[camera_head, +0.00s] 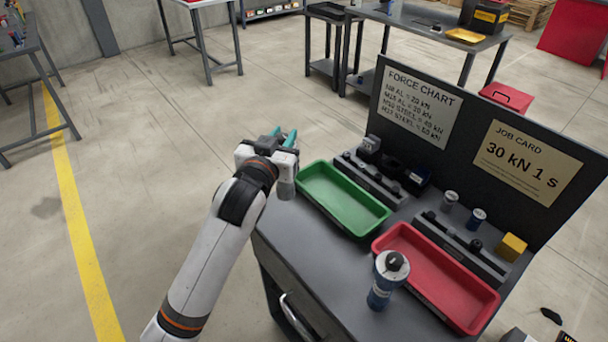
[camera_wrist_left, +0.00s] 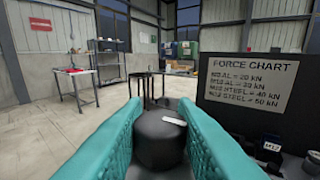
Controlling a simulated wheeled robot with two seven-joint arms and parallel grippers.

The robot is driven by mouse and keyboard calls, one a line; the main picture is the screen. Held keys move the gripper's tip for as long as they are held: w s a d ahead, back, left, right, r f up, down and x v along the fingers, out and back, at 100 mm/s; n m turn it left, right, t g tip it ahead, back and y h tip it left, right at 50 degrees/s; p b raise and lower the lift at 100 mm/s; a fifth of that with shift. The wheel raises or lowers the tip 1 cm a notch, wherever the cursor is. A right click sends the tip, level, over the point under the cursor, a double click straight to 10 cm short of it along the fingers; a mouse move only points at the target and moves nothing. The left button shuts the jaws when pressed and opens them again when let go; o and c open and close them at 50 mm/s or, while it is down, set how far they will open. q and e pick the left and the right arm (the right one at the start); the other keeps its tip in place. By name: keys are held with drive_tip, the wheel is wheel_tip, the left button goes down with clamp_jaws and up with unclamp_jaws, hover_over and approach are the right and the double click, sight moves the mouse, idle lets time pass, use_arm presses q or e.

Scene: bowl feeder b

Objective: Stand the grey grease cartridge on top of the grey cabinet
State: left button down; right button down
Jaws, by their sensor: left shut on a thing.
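My left gripper (camera_head: 284,136) is raised beside the far left corner of the grey cabinet (camera_head: 335,258). Its teal fingers point away from me. In the left wrist view they are shut on a dark grey round-topped thing (camera_wrist_left: 160,138), which looks like the grease cartridge, with a pale mark on top. Its lower part is hidden there, and in the head view the gripper mostly hides it. My right gripper is out of view.
On the cabinet top are a green tray (camera_head: 311,173), a red tray (camera_head: 378,242), tool blocks, a yellow cube (camera_head: 512,247) and a blue canister (camera_head: 380,299). A dark board (camera_head: 468,108) stands behind them. Bare top lies left of the canister.

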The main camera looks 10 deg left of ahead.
sight(284, 191)
use_arm(q)
wheel_tip(284, 191, down, 3)
drive_tip(key=shift+f, duration=0.1)
wheel_tip(284, 191, down, 4)
drive_tip(key=shift+f, duration=0.25)
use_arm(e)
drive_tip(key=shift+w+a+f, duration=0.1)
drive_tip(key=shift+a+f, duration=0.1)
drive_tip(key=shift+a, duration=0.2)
use_arm(q)
drive_tip(key=shift+f, duration=0.15)
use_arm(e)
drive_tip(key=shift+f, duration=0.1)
use_arm(q)
drive_tip(key=c, duration=1.2)
unclamp_jaws()
drive_tip(key=shift+o, duration=0.2)
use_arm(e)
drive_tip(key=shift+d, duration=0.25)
